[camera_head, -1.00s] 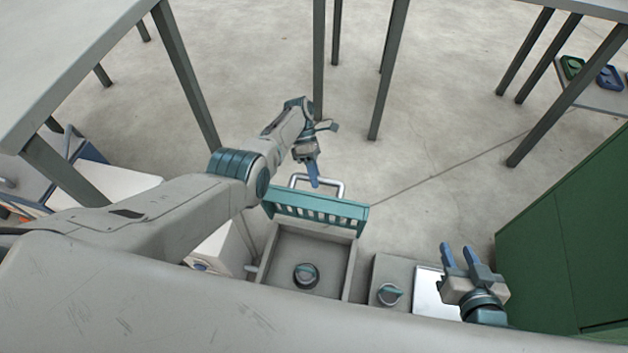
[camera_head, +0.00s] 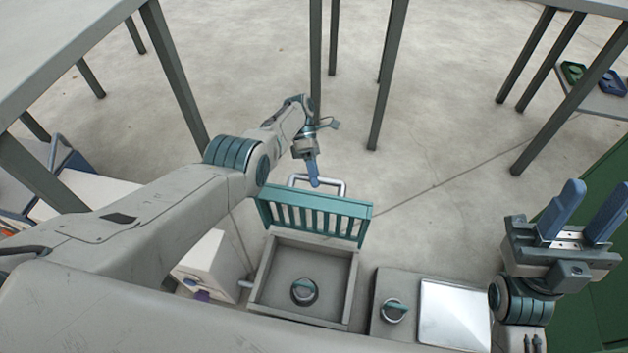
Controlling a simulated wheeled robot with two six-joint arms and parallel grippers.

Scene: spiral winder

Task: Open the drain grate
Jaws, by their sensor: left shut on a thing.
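The teal drain grate (camera_head: 312,211) stands raised and tilted along the far edge of a grey drain box (camera_head: 352,290). The box is uncovered and shows a round knob-like fitting (camera_head: 304,291) on its floor. A silver handle (camera_head: 338,188) sticks out from the far side of the grate. My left gripper (camera_head: 313,178) is shut on the handle; the arm comes in from the left, and its far finger is partly hidden. My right gripper (camera_head: 580,215) is open and empty at the right, above the floor beside the green cabinet.
A grey panel (camera_head: 376,325) with a knob (camera_head: 394,311) and a bright metal plate (camera_head: 454,311) lies right of the box. A white box (camera_head: 208,262) stands at its left. Table legs (camera_head: 380,75) rise behind. The green cabinet (camera_head: 610,200) is at the right.

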